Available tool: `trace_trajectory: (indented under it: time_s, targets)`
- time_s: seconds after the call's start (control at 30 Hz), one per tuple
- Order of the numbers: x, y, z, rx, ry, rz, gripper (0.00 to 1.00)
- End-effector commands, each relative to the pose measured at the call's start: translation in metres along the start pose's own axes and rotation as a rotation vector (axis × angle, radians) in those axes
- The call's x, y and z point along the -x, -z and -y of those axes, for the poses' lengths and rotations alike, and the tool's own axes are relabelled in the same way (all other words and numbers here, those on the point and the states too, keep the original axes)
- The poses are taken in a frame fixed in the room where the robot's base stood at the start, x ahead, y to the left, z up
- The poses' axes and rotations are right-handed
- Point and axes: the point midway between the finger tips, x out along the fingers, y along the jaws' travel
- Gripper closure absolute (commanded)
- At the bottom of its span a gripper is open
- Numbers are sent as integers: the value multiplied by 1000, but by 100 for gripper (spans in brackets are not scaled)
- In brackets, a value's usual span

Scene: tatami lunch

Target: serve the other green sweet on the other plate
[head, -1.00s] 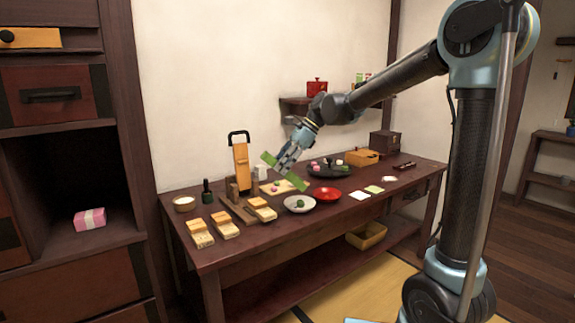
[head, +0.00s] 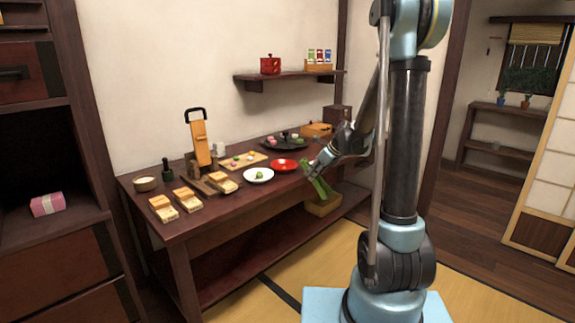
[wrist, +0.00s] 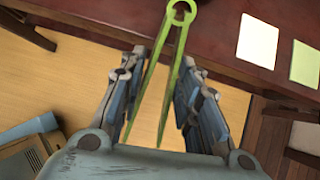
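My gripper (head: 318,170) is at the front edge of the table, to the right of the plates. It holds green tongs (head: 320,187), clear of the sweets. In the wrist view the tongs (wrist: 179,50) lie between my two fingers (wrist: 160,95), with their ring end pointing away. A white plate (head: 247,178) carries a green sweet (head: 259,174). A red plate (head: 293,168) stands to its right behind; I see no clear sweet on it. A light wooden board (head: 225,167) behind the plates bears small sweets, one pink (head: 235,163) and one seemingly green (head: 250,157).
A dark tray (head: 272,145) with several sweets stands at the back. Wooden box-like pieces (head: 162,208) and a tall orange stand (head: 200,145) are at the left. Two pale paper squares (wrist: 258,40) lie near the table edge. A yellow bin (head: 322,206) is below.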

Motion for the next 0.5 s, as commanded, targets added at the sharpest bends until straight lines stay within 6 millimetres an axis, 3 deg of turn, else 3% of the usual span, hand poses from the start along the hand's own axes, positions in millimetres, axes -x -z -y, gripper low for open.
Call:
trace_trajectory:
  time_s: [0.1, 0.3, 0.5]
  targets:
    - [-9, 37, 48, -134, 101, -5, 72]
    - [-22, 91, 114, -331, 249, -9, 72]
    - [-29, 124, 152, -448, 339, -7, 72]
